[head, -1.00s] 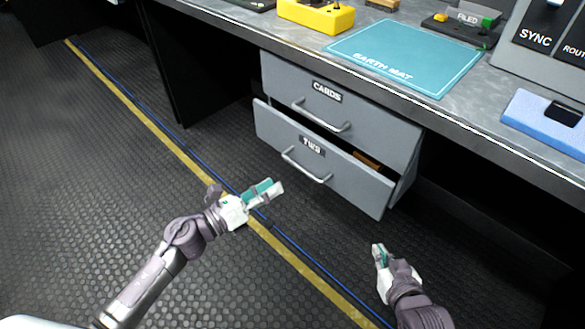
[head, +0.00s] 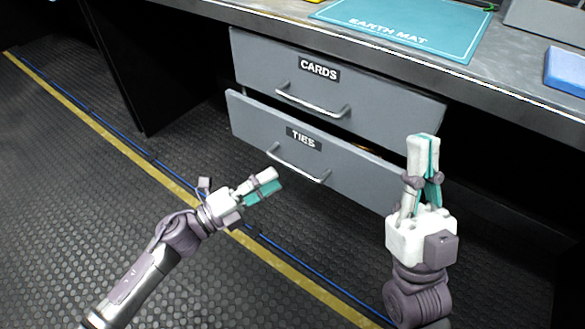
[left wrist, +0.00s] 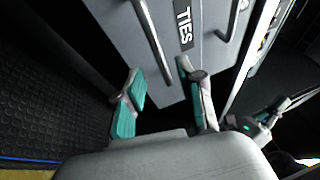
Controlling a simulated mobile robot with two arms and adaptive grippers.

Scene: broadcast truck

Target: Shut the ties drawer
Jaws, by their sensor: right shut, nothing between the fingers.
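The ties drawer (head: 350,172) is the lower grey drawer, and it stands part way out, with a dark gap above its front. Its metal handle (head: 298,165) and TIES label face me. My left gripper (head: 268,182) is low in front of the drawer, below and left of the handle, holding nothing. The left wrist view shows its fingers (left wrist: 163,85) spread apart before the drawer front (left wrist: 125,40) and its handle (left wrist: 152,45). My right gripper (head: 423,142) is shut and empty, pointing up; it hides the drawer's right end. I cannot tell whether it touches.
The cards drawer (head: 380,102) sits directly above, under the grey worktop (head: 480,82). An earth mat (head: 405,28) and a blue object (head: 566,72) lie on top. The floor (head: 90,215) in front is clear, crossed by a yellow line and a blue cable.

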